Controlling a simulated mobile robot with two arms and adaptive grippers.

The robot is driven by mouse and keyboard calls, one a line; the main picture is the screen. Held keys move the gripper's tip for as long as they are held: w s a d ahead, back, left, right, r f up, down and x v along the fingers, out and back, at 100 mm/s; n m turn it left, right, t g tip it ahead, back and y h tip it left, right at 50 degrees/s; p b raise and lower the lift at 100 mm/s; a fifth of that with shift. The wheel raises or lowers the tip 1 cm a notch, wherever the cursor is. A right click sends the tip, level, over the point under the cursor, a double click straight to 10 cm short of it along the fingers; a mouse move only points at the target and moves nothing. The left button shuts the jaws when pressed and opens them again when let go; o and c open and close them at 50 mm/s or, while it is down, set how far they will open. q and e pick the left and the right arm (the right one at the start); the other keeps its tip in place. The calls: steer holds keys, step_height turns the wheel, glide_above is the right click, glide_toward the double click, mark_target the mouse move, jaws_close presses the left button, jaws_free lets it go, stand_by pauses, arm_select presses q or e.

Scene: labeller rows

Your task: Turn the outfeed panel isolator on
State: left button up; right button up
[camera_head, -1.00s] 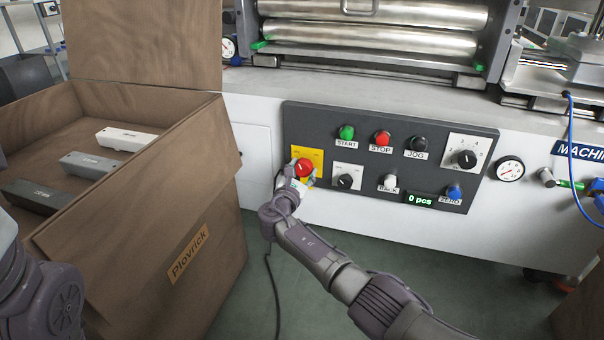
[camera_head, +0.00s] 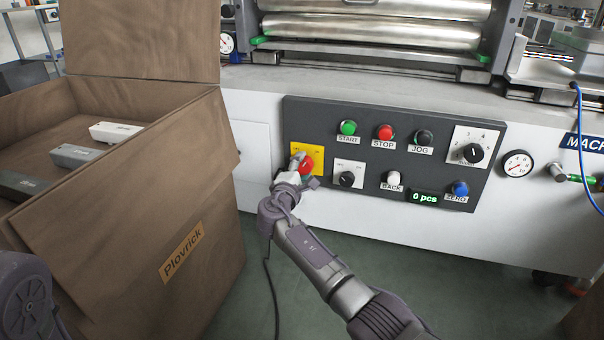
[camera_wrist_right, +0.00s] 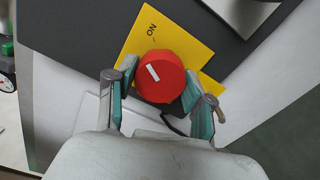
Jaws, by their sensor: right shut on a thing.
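The outfeed panel (camera_head: 435,172) is a dark grey control plate on the white machine front. Its isolator is a red round knob (camera_head: 308,163) on a yellow plate (camera_head: 298,149), at the panel's left end. My right gripper (camera_head: 303,168) is shut on the red knob, one finger at its upper left and one at its lower right. In the right wrist view, the knob (camera_wrist_right: 168,84) sits between both fingers, with its white mark slanting toward the upper left. The word ON shows on the yellow plate (camera_wrist_right: 150,22). My left gripper is out of view.
An open brown crate (camera_head: 190,185) with several grey and white boxes stands left of the panel. A selector (camera_head: 347,179) sits right beside the isolator. START (camera_head: 348,128), STOP (camera_head: 384,132) and other buttons are farther right. A blue cable hangs at far right.

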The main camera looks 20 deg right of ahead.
steer(key=shift+f+m+b, duration=0.15)
steer(key=shift+m+b, duration=0.65)
steer(key=shift+m, duration=0.6)
steer(key=o, duration=1.2)
steer(key=shift+c, duration=0.2)
steer(key=v, duration=1.2)
